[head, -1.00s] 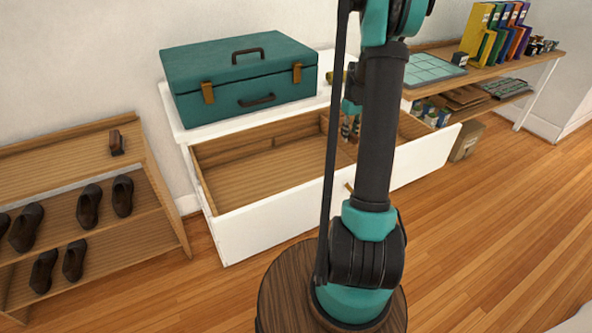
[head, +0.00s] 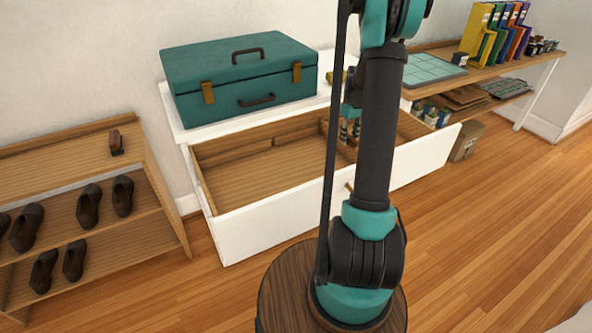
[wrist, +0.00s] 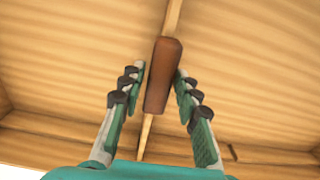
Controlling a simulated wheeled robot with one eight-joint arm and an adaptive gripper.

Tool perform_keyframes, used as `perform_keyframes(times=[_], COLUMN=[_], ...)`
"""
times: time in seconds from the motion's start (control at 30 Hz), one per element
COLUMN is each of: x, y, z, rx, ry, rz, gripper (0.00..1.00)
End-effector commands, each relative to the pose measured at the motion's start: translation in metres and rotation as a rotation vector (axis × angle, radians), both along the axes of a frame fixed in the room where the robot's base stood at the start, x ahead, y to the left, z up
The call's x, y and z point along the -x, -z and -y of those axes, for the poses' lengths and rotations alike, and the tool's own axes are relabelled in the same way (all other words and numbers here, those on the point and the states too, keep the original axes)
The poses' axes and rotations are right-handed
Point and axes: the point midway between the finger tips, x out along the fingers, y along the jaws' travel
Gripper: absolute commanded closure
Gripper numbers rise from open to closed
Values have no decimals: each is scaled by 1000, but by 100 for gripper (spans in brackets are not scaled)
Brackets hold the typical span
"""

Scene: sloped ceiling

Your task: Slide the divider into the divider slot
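The divider shows in the wrist view as a brown block-like handle (wrist: 163,75) above a thin pale wooden strip (wrist: 145,132), seen nearly edge-on. My gripper (wrist: 160,78) has one finger on each side of the handle. A narrow gap shows on the left of it, and the right finger is very close to it. In the head view my gripper (head: 350,128) is inside the open white drawer (head: 245,232), partly behind my arm. The arm hides much of the divider there. The divider slot cannot be made out clearly.
A teal suitcase (head: 240,78) stands on the white cabinet top behind the drawer. The left part of the drawer floor (head: 255,180) is bare. A shoe rack (head: 160,213) is on the left, and a desk with binders (head: 490,30) is at the right.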

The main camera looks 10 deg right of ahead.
Motion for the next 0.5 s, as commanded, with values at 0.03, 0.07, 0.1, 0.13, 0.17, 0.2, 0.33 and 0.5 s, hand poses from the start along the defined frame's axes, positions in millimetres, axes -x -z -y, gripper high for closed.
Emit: perform_keyframes(times=[0.03,0.07,0.1,0.13,0.17,0.2,0.33,0.5], x=[0,0,0,0,0,0,0,0], y=[0,0,0,0,0,0,0,-9], z=[0,0,0,0,0,0,0,0], rx=[0,0,0,0,0,0,0,0], ry=[0,0,0,0,0,0,0,0], rz=[0,0,0,0,0,0,0,0], gripper=[58,54,53,53,53,53,53,53])
